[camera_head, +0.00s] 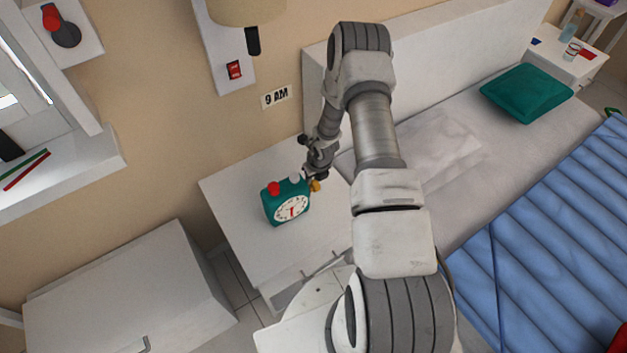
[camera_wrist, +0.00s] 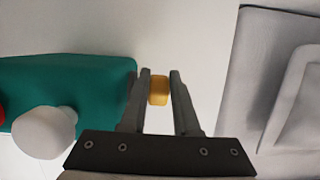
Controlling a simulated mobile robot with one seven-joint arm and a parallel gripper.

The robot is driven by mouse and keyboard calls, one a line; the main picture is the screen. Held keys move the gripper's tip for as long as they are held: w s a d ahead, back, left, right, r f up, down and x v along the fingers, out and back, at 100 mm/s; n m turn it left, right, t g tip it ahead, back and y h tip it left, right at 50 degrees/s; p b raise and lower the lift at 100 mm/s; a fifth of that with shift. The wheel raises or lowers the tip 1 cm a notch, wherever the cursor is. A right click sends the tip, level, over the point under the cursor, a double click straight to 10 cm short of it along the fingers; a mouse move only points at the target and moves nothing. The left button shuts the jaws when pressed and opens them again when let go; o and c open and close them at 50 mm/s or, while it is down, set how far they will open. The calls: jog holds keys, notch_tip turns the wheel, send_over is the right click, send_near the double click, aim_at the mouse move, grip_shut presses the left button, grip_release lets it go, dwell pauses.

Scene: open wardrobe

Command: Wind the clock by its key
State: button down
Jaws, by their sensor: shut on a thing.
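The clock (camera_head: 287,201) is a teal box with a white dial and a red hand. It stands on the white bedside table. A red knob (camera_head: 273,188) and a white knob (camera_head: 294,178) sit on its top. The yellow key (camera_head: 316,186) is at the clock's right side. In the wrist view the teal clock body (camera_wrist: 75,85) is at the left, and the yellow key (camera_wrist: 158,90) is between the fingers. My gripper (camera_wrist: 159,80) is shut on the key, beside the clock. The key's join to the clock is hidden behind the left finger.
The bedside table (camera_head: 235,190) has free room around the clock. The bed (camera_head: 440,150) with a teal pillow (camera_head: 526,93) lies to the right. A "9 AM" sign (camera_head: 275,96) and a red switch (camera_head: 234,70) are on the wall behind.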

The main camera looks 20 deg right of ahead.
aim_at(314, 181)
jog(key=shift+w+f+g, duration=0.15)
jog(key=shift+f+g, duration=0.05)
jog(key=shift+g, duration=0.8)
jog(key=c, duration=0.9)
grip_release()
jog(key=r, duration=0.5)
jog(key=r+p, duration=0.1)
jog(key=r, duration=0.5)
jog(key=s+r, duration=0.1)
jog(key=r, duration=0.5)
jog(key=shift+r, duration=0.2)
